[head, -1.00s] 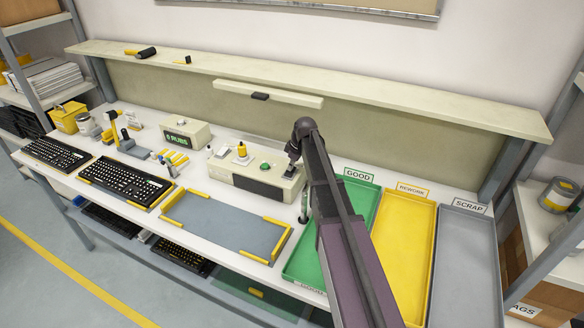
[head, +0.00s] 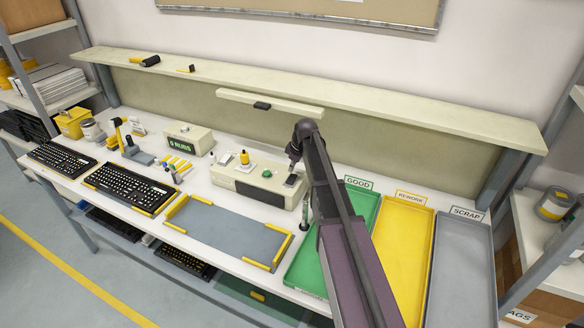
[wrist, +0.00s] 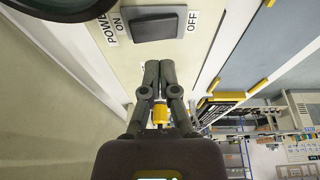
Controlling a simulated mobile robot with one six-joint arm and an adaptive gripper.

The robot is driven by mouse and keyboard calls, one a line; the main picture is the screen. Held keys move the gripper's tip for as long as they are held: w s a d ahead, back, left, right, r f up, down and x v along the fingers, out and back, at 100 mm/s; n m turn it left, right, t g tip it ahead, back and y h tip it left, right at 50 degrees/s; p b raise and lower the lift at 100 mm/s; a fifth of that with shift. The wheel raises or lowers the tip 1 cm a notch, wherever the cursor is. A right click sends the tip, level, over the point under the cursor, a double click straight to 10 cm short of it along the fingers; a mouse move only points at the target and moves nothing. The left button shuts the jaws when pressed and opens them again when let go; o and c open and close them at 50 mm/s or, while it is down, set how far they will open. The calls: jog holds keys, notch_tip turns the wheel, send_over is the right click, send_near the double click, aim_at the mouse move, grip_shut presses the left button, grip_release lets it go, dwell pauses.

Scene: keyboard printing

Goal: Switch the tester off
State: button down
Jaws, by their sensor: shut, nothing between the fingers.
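The tester (head: 245,184) is a long beige box at the back of the bench, with a round green button (head: 266,174) on top. Its dark power switch (head: 290,180) is at the right end. In the wrist view the switch (wrist: 155,26) is a dark rocker with ON printed at its left and OFF at its right. I cannot tell which side is pressed. My gripper (wrist: 160,64) is shut and empty, its tips appearing just below the switch in that view. In the head view my gripper (head: 292,164) is above the switch, with a small gap visible.
Green (head: 358,224), yellow (head: 405,240) and grey (head: 462,250) trays fill the right side of the bench. A grey mat (head: 225,232) lies in front of the tester, with keyboards (head: 128,187) to the left. A shelf (head: 400,105) runs along the back.

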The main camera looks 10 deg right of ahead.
jog(key=s+r+p, duration=0.4)
jog(key=r+p, duration=0.4)
jog(key=r, duration=0.1)
jog(key=shift+d+r+p, duration=0.25)
jog(key=shift+d+p, duration=0.05)
jog(key=shift+p, duration=0.1)
dwell(0.6)
jog(key=s+a+f+m+b, duration=0.1)
jog(key=s+f+m+b, duration=0.1)
jog(key=s, duration=0.6)
jog(key=s+a+f+m+g+h+b, duration=0.1)
jog(key=s+a+f+m+b, duration=0.1)
jog(key=s+m, duration=0.3)
jog(key=s+a+f+m+g+h+b, duration=0.1)
jog(key=s+a+f+m+b, duration=0.1)
jog(key=s, duration=1)
jog(key=shift+s+a+f+m+b, duration=0.15)
jog(key=shift+s+f+m+b, duration=0.2)
jog(key=shift+f+m, duration=0.35)
